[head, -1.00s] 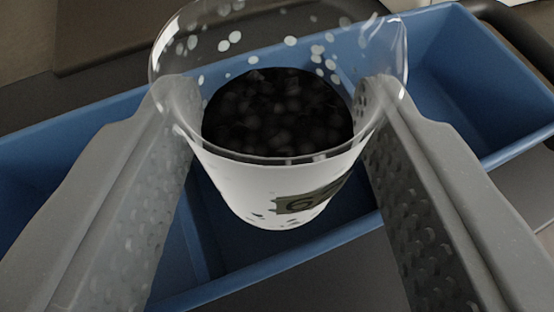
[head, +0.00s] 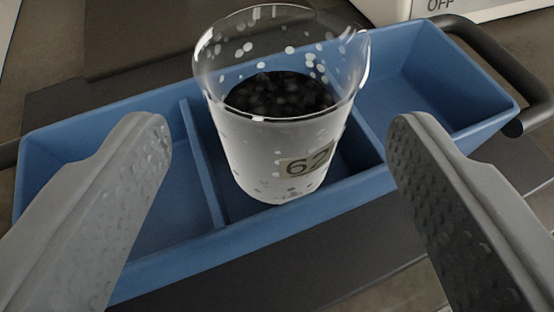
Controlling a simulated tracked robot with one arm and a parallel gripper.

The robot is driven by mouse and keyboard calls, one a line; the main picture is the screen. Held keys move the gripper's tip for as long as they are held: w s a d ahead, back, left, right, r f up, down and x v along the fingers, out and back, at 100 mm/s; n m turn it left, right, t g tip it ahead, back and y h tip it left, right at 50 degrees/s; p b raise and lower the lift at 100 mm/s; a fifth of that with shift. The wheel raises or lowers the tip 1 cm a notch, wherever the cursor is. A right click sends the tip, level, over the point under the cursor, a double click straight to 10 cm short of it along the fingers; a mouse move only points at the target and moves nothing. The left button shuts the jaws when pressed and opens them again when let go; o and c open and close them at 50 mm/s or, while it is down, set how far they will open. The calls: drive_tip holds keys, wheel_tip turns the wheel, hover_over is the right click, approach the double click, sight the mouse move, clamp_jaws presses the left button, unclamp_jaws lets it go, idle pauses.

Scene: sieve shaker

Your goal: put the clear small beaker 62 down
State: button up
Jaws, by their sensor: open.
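The clear small beaker 62 (head: 270,155) stands upright in the middle compartment of a blue tray (head: 160,263). It has a label reading 62, whitish spots on its glass, and dark grainy material inside. My gripper (head: 278,140) is open, with one finger on each side of the beaker. Clear gaps show between both fingers and the glass, and the fingers are nearer the camera than the beaker.
The tray's left compartment and right compartment (head: 430,95) look empty. Dark handles (head: 505,65) show at the tray's ends. A whitish device marked OFF (head: 440,8) stands at the back right. A dark surface lies under the tray.

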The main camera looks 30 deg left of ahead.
drive_tip(key=v, duration=0.9)
drive_tip(key=shift+p, duration=0.4)
drive_tip(key=shift+r, duration=0.1)
drive_tip(key=w+d+r+m+t+h, duration=0.1)
drive_tip(key=w+d+r+h, duration=0.15)
drive_tip(key=r, duration=0.75)
drive_tip(key=w+d+r+m+t+h, duration=0.15)
drive_tip(key=d+r, duration=0.25)
drive_tip(key=r, duration=0.5)
drive_tip(key=w+d+r+m+t+h, duration=0.1)
drive_tip(key=d+r+h, duration=0.15)
drive_tip(key=r, duration=0.75)
drive_tip(key=s+d+r+m, duration=0.1)
drive_tip(key=s+d+r, duration=0.2)
drive_tip(key=s+r, duration=0.5)
drive_tip(key=s+d+r+m, duration=0.1)
drive_tip(key=s+d+r, duration=0.2)
drive_tip(key=s+r, duration=0.6)
wheel_tip(320, 180, up, 6)
drive_tip(key=shift+r, duration=0.2)
drive_tip(key=shift+a, duration=0.1)
